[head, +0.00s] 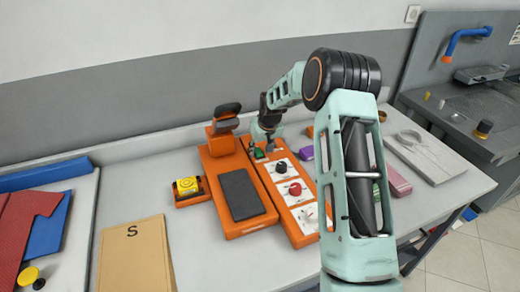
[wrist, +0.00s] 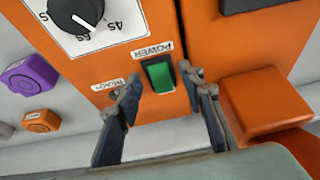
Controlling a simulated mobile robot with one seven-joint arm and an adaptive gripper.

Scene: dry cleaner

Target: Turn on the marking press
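The orange marking press (head: 215,160) stands on the table, with a black pad and an upright black-topped head. Its control panel (head: 263,173) has black, red and white dials on white plates. At the panel's far end is a green rocker switch labelled POWER (wrist: 159,75). A label reading READY (wrist: 108,85) is beside it; whatever it marks is mostly hidden by a finger. My gripper (wrist: 160,88) is open and empty above this end, its fingertips on either side of the switch, apparently not pressing it. I cannot tell whether the switch is on.
Purple (wrist: 28,75) and orange (wrist: 40,120) button boxes stand beside the panel. A yellow-buttoned orange box (head: 188,190) is left of the press, near a tan folder marked S (head: 135,255). The press's orange block (wrist: 265,100) is close to my right finger. Bare table lies in front.

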